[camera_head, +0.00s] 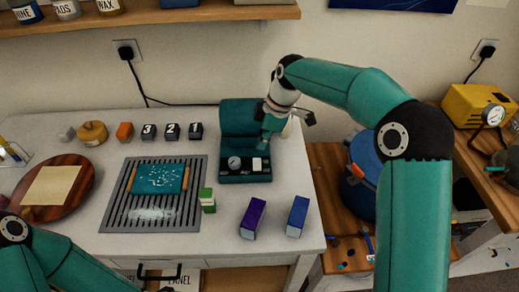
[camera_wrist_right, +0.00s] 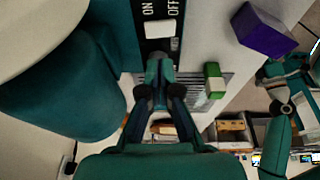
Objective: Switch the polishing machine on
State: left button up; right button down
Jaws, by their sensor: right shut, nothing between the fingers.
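The polishing machine (camera_head: 245,112) is a teal unit at the back right of the white table. Its front panel carries a round gauge (camera_head: 234,163) and a white switch (camera_head: 257,164). In the right wrist view the black panel shows the letters ON and OFF, with the white switch (camera_wrist_right: 161,29) beside them. My right gripper (camera_head: 266,140) is shut and empty, just above and behind the switch in the head view. In the right wrist view its closed fingertips (camera_wrist_right: 160,68) are just below the switch; contact cannot be told. My left gripper is out of view.
A slatted grey tray (camera_head: 193,216) holds a teal slab (camera_head: 158,179). A green-and-white block (camera_head: 208,200), a purple box (camera_head: 253,218) and a blue box (camera_head: 298,216) stand in front of the machine. Numbered dark blocks (camera_head: 171,131) are to its left.

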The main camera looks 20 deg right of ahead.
jog(key=v, duration=0.7)
jog(key=shift+s+a+b, duration=0.15)
jog(key=shift+s+b, duration=0.15)
jog(key=shift+f, duration=0.15)
